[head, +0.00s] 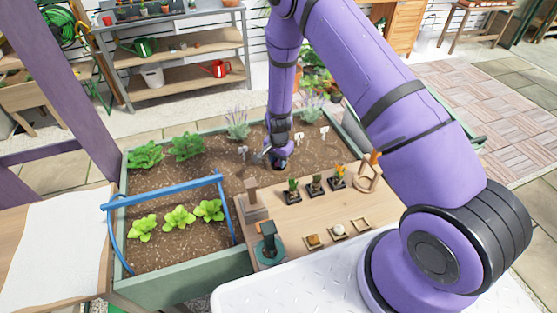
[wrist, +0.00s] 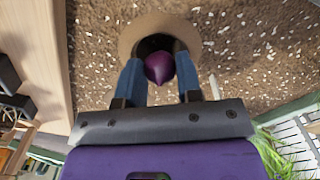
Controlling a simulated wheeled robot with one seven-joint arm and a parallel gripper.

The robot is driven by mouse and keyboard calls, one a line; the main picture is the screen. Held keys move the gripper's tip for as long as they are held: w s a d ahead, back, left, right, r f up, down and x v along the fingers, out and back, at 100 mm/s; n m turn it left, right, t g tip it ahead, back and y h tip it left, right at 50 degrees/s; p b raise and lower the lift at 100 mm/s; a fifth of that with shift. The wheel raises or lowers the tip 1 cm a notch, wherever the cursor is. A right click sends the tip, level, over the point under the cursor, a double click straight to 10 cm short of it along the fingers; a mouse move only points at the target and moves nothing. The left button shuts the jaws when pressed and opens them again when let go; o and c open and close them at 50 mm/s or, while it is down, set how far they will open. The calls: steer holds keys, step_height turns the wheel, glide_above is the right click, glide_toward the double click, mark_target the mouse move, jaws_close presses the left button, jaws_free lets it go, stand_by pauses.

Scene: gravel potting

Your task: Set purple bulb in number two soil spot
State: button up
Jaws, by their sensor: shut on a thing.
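The purple bulb (wrist: 160,67) is between the fingers of my gripper (wrist: 158,78), pointed end toward the wrist camera. My gripper (head: 279,160) is shut on it, low over the bed's soil. In the wrist view, the bulb and fingertips overlap a dark round hole with a raised soil rim (wrist: 126,38); I cannot tell how deep the bulb sits. In the head view, my gripper hides most of this spot. White number tags stand in the soil at the left (head: 243,150), middle (head: 299,138) and right (head: 325,131); their numbers are too small to read surely.
A wooden board (head: 300,214) in front holds small potted plants (head: 315,184), a yellowish bulb (head: 314,240), a pale bulb (head: 338,230) and an empty square holder (head: 361,225). Lavender (head: 237,124) grows behind my gripper.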

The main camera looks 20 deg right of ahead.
steer(key=shift+f, duration=0.7)
steer(key=o, duration=1.2)
steer(key=shift+o, duration=0.2)
steer(key=shift+r, duration=4.55)
